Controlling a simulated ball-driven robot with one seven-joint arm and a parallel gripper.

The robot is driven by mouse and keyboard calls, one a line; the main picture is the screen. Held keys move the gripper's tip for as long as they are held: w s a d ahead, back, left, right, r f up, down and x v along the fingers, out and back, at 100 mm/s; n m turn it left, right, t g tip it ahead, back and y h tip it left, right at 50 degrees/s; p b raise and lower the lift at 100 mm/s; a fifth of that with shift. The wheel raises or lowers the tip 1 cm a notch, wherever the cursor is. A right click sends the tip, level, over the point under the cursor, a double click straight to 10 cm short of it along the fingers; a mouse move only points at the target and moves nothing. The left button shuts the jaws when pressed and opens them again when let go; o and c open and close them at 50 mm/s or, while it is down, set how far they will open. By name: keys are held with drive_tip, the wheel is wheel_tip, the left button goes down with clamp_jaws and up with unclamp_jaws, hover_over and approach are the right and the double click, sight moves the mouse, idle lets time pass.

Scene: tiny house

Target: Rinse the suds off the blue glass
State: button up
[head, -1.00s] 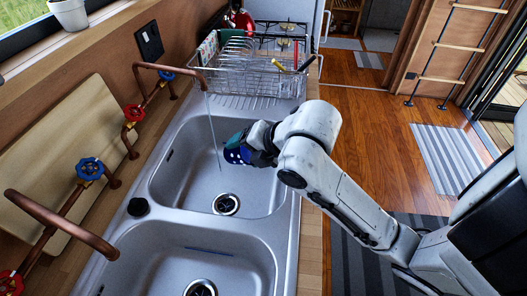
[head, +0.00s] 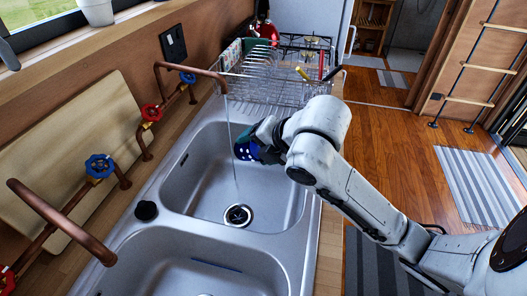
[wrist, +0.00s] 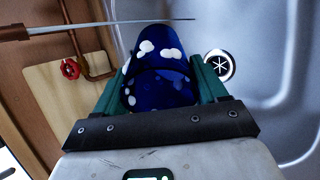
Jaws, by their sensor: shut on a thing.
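The blue glass (wrist: 158,72) is dark blue with several white suds patches on its side. It also shows in the head view (head: 243,152), tilted above the far sink basin (head: 200,185). My gripper (wrist: 158,95) is shut on it, with a green finger on each side. A thin water stream (head: 232,150) falls from the far copper tap (head: 190,68) into that basin. In the head view the glass is just right of the stream and looks apart from it. In the wrist view the stream (wrist: 150,21) passes beyond the glass's far end.
A wire dish rack (head: 275,80) stands behind the sink. The drain (head: 238,215) is below the glass. A second basin (head: 190,262) is nearer, with a second copper tap (head: 60,220) at left. A cutting board (head: 75,150) leans on the wall.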

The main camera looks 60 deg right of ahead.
drive_tip(key=shift+w+d+f+p, duration=0.15)
drive_tip(key=shift+w+d+p, duration=0.15)
drive_tip(key=shift+w+p, duration=0.5)
drive_tip(key=shift+w+d+f+p, duration=0.2)
drive_tip(key=shift+w+p, duration=0.3)
drive_tip(key=shift+w, duration=0.55)
drive_tip(key=shift+w+d+f+p, duration=0.1)
drive_tip(key=shift+w+d+p, duration=0.25)
drive_tip(key=shift+w+p, duration=0.45)
drive_tip(key=shift+w+d+f+b, duration=0.15)
drive_tip(key=shift+w+f+b, duration=0.15)
drive_tip(key=shift+w, duration=0.15)
drive_tip(key=w, duration=0.1)
drive_tip(key=w+d, duration=0.1)
drive_tip(key=w, duration=0.1)
drive_tip(key=shift+w+f, duration=0.1)
drive_tip(key=shift+f, duration=0.1)
drive_tip(key=shift+d+b, duration=0.2)
drive_tip(key=shift+b, duration=0.1)
drive_tip(key=shift+s+d, duration=0.2)
drive_tip(key=shift+d, duration=0.2)
